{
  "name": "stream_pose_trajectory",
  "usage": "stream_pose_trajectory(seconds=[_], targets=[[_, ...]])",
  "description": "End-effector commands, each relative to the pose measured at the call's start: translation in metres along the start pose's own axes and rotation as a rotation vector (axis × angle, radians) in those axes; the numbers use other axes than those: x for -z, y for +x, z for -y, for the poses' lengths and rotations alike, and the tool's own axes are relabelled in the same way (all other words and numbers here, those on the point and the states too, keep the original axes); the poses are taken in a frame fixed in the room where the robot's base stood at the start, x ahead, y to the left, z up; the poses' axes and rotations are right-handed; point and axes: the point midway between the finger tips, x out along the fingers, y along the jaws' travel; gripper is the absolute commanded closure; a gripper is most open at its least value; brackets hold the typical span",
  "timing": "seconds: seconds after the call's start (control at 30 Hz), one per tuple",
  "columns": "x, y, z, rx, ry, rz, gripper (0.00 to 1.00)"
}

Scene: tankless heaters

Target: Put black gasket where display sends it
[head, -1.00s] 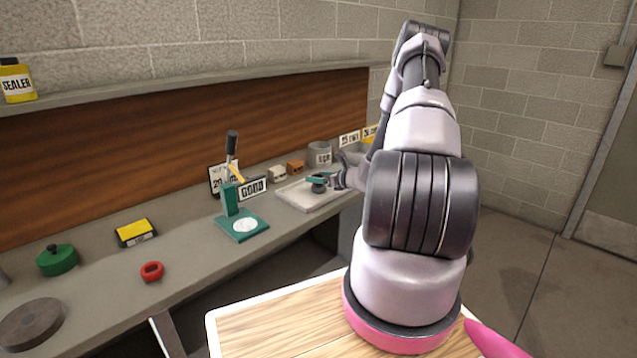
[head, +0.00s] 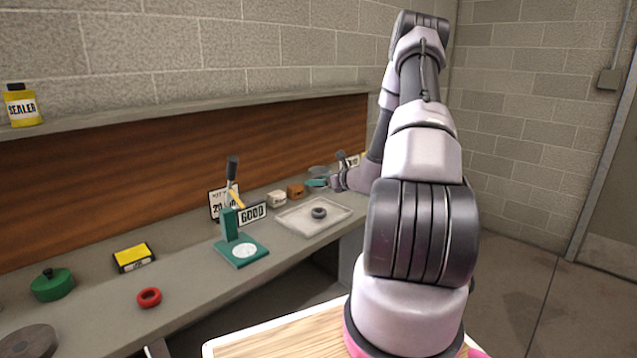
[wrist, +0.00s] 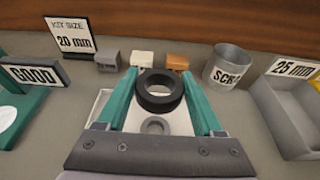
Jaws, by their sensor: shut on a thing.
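My gripper (wrist: 160,75) is shut on a black gasket (wrist: 160,104), a thick ring held between the teal fingertips. In the head view my gripper (head: 317,184) is above the back of the pale tray (head: 292,224); the held gasket is hard to make out there. A sign (wrist: 75,38) reads "KIT SIZE 20 mm". A dark plate (wrist: 32,75) beside the green press reads "GOOD".
A grey can marked with "SCR" (wrist: 229,68) and a grey bin with a "25 mm" sign (wrist: 295,67) stand to the right. Small white and orange blocks (head: 296,190) stand behind the tray. The green press (head: 240,252), a red ring (head: 149,297) and a yellow box (head: 133,257) are left.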

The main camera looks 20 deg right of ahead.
Motion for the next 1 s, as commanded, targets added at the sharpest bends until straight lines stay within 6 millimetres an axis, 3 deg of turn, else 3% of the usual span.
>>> stream_pose_trajectory(seconds=[0.23, 0.63, 1.0], targets=[[0.006, 0.002, 0.003, 0.001, 0.002, 0.0, 0.95], [0.048, 0.015, 0.003, 0.001, 0.003, 0.0, 0.95], [0.056, 0.017, 0.003, 0.001, 0.0, 0.0, 0.95]])
